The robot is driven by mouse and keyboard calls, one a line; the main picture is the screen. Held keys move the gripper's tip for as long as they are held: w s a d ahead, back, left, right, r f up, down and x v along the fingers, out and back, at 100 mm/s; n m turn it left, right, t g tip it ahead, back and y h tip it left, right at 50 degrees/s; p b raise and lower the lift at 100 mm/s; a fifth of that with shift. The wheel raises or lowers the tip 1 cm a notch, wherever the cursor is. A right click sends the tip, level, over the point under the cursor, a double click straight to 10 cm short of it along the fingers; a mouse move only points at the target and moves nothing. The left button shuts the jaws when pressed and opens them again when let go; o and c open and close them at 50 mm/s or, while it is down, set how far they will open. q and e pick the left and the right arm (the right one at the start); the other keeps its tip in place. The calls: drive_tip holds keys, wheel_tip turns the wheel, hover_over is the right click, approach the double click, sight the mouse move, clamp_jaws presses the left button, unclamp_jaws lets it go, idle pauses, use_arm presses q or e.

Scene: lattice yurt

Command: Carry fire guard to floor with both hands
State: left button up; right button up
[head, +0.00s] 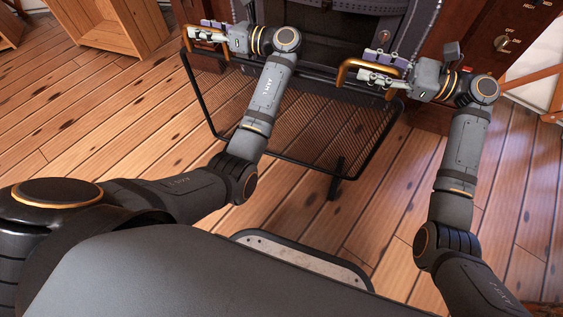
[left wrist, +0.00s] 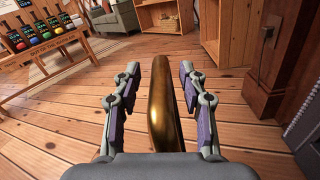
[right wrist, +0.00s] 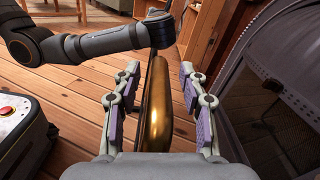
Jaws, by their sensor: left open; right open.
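The fire guard (head: 300,120) is a dark mesh screen in a black frame with two brass handles at its top corners. It stands upright on the wooden floor in front of the dark stove in the head view. My left gripper (head: 204,35) is open around the left brass handle, which shows between its fingers in the left wrist view (left wrist: 162,100). My right gripper (head: 374,67) is open around the right brass handle, which shows between its fingers in the right wrist view (right wrist: 154,105).
The dark stove (head: 345,22) stands right behind the guard, with wooden panels beside it. A wooden shelf unit (head: 108,22) stands at the upper left. The left wrist view shows a rack of bottles (left wrist: 35,50). The plank floor (head: 90,125) to the left is clear.

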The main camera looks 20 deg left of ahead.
use_arm(q)
drive_tip(key=d, duration=0.6)
drive_tip(key=shift+d, duration=0.35)
use_arm(e)
drive_tip(key=d, duration=1.2)
